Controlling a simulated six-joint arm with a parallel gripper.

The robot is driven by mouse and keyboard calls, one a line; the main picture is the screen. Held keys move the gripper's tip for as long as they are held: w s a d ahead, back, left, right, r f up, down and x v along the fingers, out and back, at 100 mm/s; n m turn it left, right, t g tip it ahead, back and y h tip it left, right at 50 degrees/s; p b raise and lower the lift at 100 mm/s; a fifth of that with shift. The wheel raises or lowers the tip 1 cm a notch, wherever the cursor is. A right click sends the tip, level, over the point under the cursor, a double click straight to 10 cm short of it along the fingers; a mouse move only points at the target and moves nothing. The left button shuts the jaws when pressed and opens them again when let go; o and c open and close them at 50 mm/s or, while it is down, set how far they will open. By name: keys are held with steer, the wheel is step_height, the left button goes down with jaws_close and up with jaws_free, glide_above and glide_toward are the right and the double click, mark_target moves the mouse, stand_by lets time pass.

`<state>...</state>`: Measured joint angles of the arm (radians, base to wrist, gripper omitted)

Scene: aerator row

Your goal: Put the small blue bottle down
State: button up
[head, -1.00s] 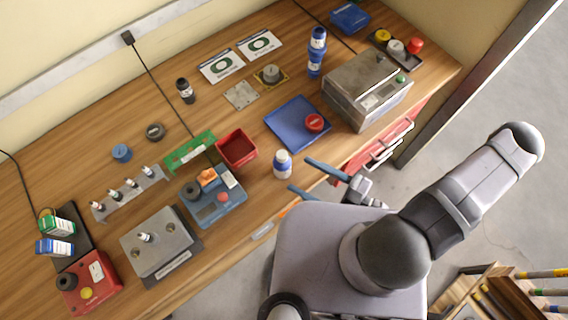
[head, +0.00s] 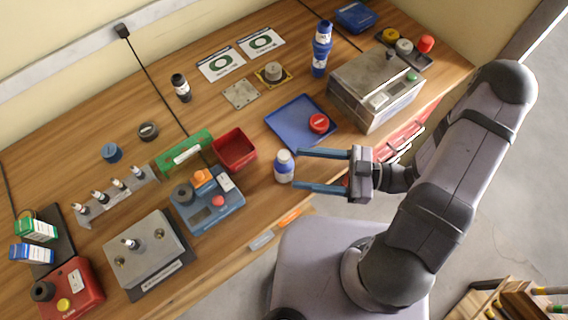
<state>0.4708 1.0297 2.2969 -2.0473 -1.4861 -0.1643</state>
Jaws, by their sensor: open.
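A small bottle with a white cap and a blue and white body (head: 284,167) stands upright on the wooden bench near its front edge. My gripper (head: 297,170) is open and empty. Its two blue fingers point left, with their tips just to the right of the bottle, one toward its upper side and one toward its lower side. I cannot tell whether a tip touches it. A blue bottle with a white band (head: 320,60) stands at the back, with another blue piece (head: 323,32) at its top; I cannot tell if they are stacked or one behind the other.
A red bin (head: 234,150) and a blue device (head: 208,199) stand left of the bottle. A blue tray (head: 290,125) with a red-topped item (head: 319,123) lies behind it. A metal box (head: 373,92) stands at right. Bare wood shows around the bottle.

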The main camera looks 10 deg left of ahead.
mark_target(291, 166)
steer(key=shift+a, duration=0.35)
steer(key=shift+s+a+r, duration=0.1)
steer(key=shift+a+r, duration=0.05)
steer(key=shift+a, duration=0.1)
steer(key=a+p, duration=0.2)
steer(key=a, duration=0.1)
steer(key=shift+r, duration=0.15)
steer(key=shift+a+p, duration=0.3)
steer(key=shift+a, duration=0.5)
steer(key=c, duration=1.3)
